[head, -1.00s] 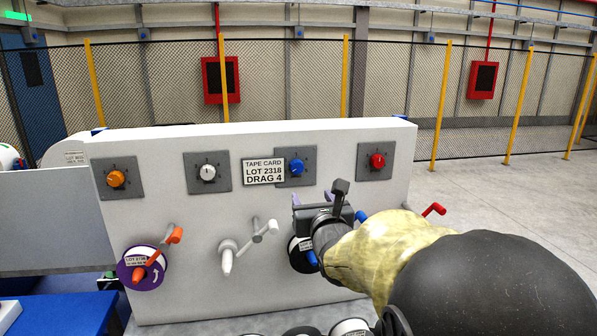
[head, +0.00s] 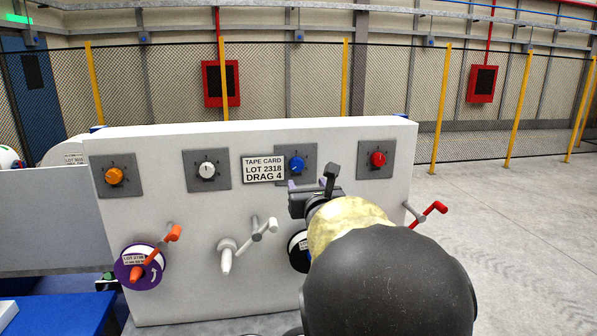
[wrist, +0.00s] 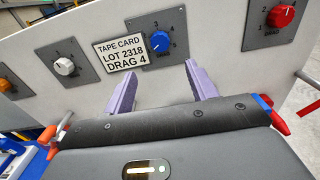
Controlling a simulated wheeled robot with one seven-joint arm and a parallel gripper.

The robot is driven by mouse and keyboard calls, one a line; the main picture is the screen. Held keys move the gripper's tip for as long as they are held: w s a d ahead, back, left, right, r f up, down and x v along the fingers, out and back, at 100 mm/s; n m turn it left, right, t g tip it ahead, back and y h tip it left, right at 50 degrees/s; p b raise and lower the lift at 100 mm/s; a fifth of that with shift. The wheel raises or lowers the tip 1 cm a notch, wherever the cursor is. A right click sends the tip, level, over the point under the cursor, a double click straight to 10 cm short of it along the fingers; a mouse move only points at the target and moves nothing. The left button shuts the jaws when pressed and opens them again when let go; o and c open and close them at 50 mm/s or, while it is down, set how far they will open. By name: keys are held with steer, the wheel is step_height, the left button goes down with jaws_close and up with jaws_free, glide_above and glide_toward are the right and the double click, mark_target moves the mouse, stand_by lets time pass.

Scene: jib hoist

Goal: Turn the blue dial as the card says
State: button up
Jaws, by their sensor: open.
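The blue dial (head: 296,164) sits on a grey square plate on the white panel (head: 330,142), with numbers around it; it also shows in the wrist view (wrist: 160,41). The white card (head: 263,169) left of it reads "TAPE CARD LOT 2318 DRAG 4"; it is also in the wrist view (wrist: 118,55). My gripper (wrist: 160,85) is open and empty, its two lilac fingers pointing at the panel below the dial, apart from it. In the head view my gripper and arm hide part of the panel's lower right.
Orange (head: 115,176), white (head: 206,170) and red (head: 378,159) dials share the panel. A red-handled crank (head: 433,209) juts out at the right.

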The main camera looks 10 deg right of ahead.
mark_target(298, 167)
steer(key=w+p, duration=0.4)
steer(key=w, duration=0.7)
steer(key=shift+w, duration=0.6)
steer(key=c, duration=1)
